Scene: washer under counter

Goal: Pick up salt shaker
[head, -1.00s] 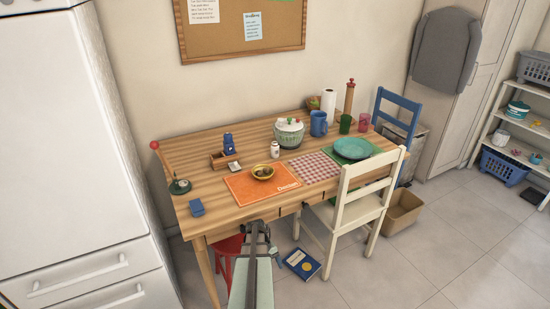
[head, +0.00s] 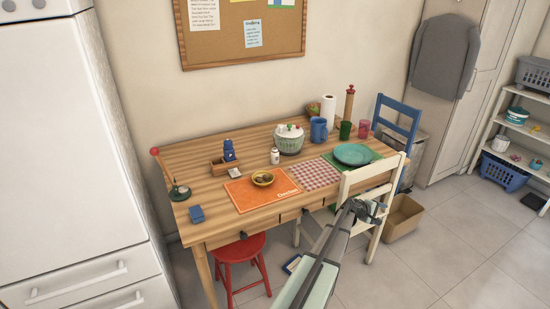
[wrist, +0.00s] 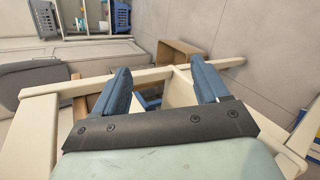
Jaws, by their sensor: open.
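The salt shaker (head: 275,156) looks like a small white shaker with a darker top. The wrist view shows the white chair's frame close by; the shaker does not show there.
The white chair (head: 378,172) stands at the table's front right, close to my gripper. The pot (head: 289,140) stands right of the shaker. A red stool (head: 240,250) is under the front edge.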

